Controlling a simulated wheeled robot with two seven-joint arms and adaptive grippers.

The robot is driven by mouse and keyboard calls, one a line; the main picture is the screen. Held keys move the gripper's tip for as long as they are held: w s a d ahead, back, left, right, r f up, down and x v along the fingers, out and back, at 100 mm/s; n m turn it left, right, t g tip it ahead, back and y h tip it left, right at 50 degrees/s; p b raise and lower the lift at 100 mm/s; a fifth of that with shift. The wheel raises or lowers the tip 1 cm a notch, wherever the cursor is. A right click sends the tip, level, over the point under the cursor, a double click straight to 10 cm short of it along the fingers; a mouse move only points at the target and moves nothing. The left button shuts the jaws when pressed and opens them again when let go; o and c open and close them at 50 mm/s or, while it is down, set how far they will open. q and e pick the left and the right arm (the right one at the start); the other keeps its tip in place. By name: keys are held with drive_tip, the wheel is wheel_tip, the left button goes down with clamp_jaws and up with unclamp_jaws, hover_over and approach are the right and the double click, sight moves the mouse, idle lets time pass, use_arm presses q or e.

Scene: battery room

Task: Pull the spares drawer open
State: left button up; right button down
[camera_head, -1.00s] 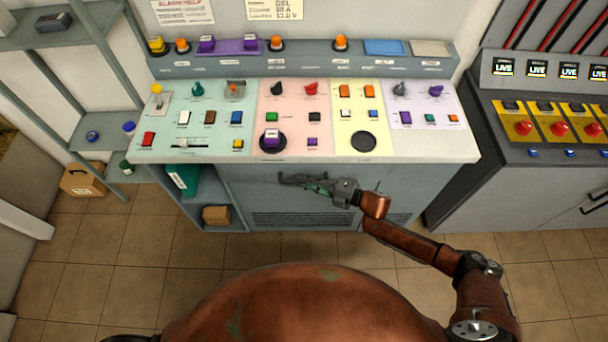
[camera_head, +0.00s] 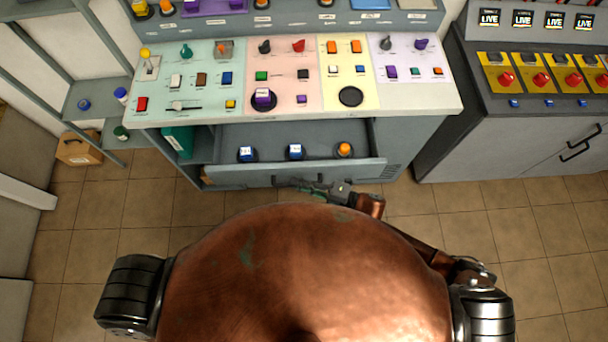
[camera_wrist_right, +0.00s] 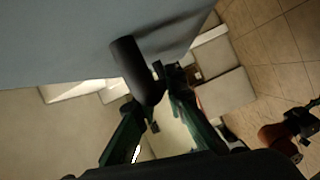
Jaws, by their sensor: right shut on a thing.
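The spares drawer (camera_head: 225,173) stands pulled out from under the console's worktop, its inside showing. It holds two blue-and-white pieces, the left one (camera_head: 246,153) and the middle one (camera_head: 295,151), and an orange-topped piece (camera_head: 344,149) at the right. My right gripper (camera_head: 302,185) is at the drawer's front, low in the middle. In the right wrist view its green fingers (camera_wrist_right: 160,112) are shut on the dark, rounded drawer handle (camera_wrist_right: 134,68), beside the blue-grey drawer front. My left gripper is out of view.
The console top (camera_head: 205,130) with its coloured buttons and knobs overhangs the drawer. A grey cabinet (camera_head: 510,138) stands to the right. A cardboard box (camera_head: 75,149) is on the floor at left. My rounded body lies close in front of the drawer; tiled floor is free on both sides.

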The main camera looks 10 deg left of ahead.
drive_tip(key=shift+s, duration=0.15)
drive_tip(key=c, duration=2)
unclamp_jaws()
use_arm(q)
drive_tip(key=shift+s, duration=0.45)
use_arm(e)
drive_tip(key=shift+o, duration=0.2)
drive_tip(key=shift+d, duration=0.3)
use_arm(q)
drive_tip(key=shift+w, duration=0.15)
use_arm(e)
drive_tip(key=f+v, duration=0.1)
drive_tip(key=v, duration=1)
drive_tip(key=shift+s+d+r, duration=0.2)
drive_tip(key=shift+d+r, duration=0.05)
drive_tip(key=shift+r, duration=0.25)
